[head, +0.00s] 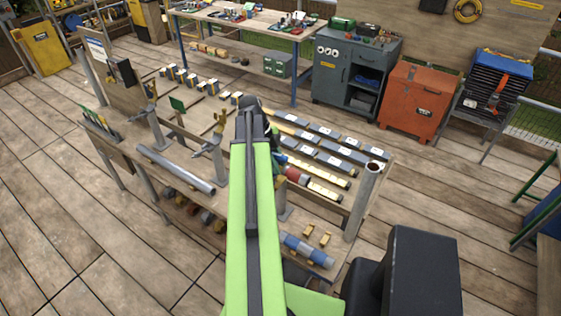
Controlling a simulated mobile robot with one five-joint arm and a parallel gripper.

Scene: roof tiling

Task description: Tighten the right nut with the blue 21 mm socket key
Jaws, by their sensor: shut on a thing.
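My green arm (251,220) rises through the middle of the head view, with a black joint (254,122) at its far end. My gripper is not visible; the arm hides what lies behind it. A blue and grey cylinder (306,250) lies at the near right of the work frame, just right of the arm. I cannot tell whether it is the blue socket key. A red cylindrical piece (297,175) shows just right of the arm, partly hidden. I cannot make out the right nut at this size.
A grey pipe (176,169) lies across the work frame on the left. An upright post (361,203) stands at its right corner. Rows of labelled bars (335,143) lie behind. A workbench (245,17), a grey cabinet (350,75) and an orange cabinet (412,98) stand farther back. Plank floor is clear at left.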

